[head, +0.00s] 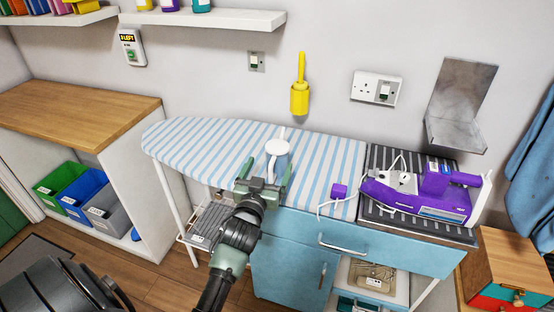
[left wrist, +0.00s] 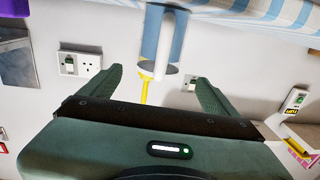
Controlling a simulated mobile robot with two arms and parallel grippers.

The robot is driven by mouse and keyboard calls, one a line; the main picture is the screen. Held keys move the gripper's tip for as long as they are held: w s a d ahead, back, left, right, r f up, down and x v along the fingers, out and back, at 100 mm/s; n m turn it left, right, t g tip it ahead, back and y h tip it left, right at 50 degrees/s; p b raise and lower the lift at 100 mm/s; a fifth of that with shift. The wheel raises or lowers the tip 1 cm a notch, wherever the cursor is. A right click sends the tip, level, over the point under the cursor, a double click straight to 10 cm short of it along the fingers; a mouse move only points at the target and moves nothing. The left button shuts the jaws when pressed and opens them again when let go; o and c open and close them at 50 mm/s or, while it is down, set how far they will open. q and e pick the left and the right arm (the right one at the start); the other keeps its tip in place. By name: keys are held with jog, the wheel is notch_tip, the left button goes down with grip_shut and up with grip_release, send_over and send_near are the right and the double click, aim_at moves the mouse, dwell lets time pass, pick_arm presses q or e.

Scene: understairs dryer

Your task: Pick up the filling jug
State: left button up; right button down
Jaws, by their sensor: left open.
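The filling jug (head: 278,149), pale blue with a white rim and a white handle, stands upright on the striped ironing board (head: 205,140), near its back edge. My left gripper (head: 267,172) is open just in front of the jug, its fingers pointing toward it and spread to either side of the handle. In the left wrist view, which is upside down, the jug (left wrist: 176,45) shows beyond and between the open fingers (left wrist: 158,78). I see no finger shut on it. My right gripper is not in view.
A purple iron (head: 425,198) rests on the dark ribbed stand at the right, with a white cord running left to a small purple block (head: 339,190). A yellow brush holder (head: 299,97) hangs on the wall behind. The board's left part is clear.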

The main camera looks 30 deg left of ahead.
aim_at(274, 156)
pick_arm(q)
jog(key=x, duration=0.6)
jog(key=shift+d+f+p, duration=0.1)
jog(key=shift+f+p, duration=0.05)
jog(key=shift+p, duration=0.25)
jog(key=c, duration=1.7)
jog(key=shift+c, duration=0.2)
